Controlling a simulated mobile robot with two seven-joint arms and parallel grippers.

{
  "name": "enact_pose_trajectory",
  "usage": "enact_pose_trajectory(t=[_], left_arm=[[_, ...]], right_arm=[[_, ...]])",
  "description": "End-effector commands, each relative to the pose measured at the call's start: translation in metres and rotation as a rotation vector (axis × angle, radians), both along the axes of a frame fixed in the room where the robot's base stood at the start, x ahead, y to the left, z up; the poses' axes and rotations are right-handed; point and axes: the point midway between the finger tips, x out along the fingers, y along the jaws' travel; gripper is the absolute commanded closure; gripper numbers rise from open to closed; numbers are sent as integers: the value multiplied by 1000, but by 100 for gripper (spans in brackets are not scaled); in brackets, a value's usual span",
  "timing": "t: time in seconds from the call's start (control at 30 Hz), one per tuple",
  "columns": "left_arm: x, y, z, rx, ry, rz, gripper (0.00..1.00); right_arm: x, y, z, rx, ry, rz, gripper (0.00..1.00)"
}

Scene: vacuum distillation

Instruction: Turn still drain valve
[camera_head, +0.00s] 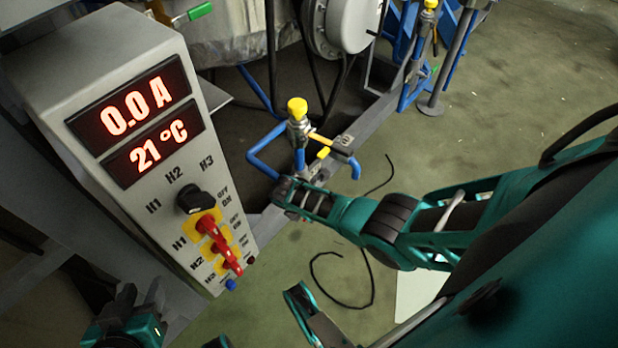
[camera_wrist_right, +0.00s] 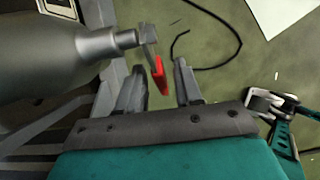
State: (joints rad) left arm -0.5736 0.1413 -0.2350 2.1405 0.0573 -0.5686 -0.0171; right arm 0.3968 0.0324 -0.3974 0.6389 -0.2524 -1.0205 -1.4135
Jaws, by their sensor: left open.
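The still drain valve's red handle (camera_wrist_right: 160,74) shows in the right wrist view, on the end of a grey metal outlet (camera_wrist_right: 108,42). My right gripper (camera_wrist_right: 158,80) is open around it, with one finger on each side. The handle stands between the fingers, with a gap on the right; contact on the left is unclear. I cannot make out this handle in the head view, where the right hand is hidden. My left gripper (camera_head: 258,322) is open at the bottom edge of the head view, partly cut off and away from the valve.
A control box (camera_head: 150,130) with a lit display stands at left. A blue pipe frame with a yellow-capped valve (camera_head: 297,108) is beyond my right arm. A black cable (camera_head: 345,303) lies on the open floor. The grey vessel (camera_wrist_right: 50,55) is close beside my right gripper.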

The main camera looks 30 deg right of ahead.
Motion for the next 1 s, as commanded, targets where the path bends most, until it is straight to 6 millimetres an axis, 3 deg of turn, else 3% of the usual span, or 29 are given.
enact_pose_trajectory(t=[0.33, 0.8, 1.0], left_arm=[[1, 1, 0, 1, -3, 4, 57], [0, 3, -1, 2, -1, 7, 57], [1, 3, 13, 2, -8, 10, 57]], right_arm=[[0, 0, 0, 0, 0, 0, 99], [0, 0, 0, 1, 0, 0, 100], [-1, 2, 9, 80, 30, -3, 100]])
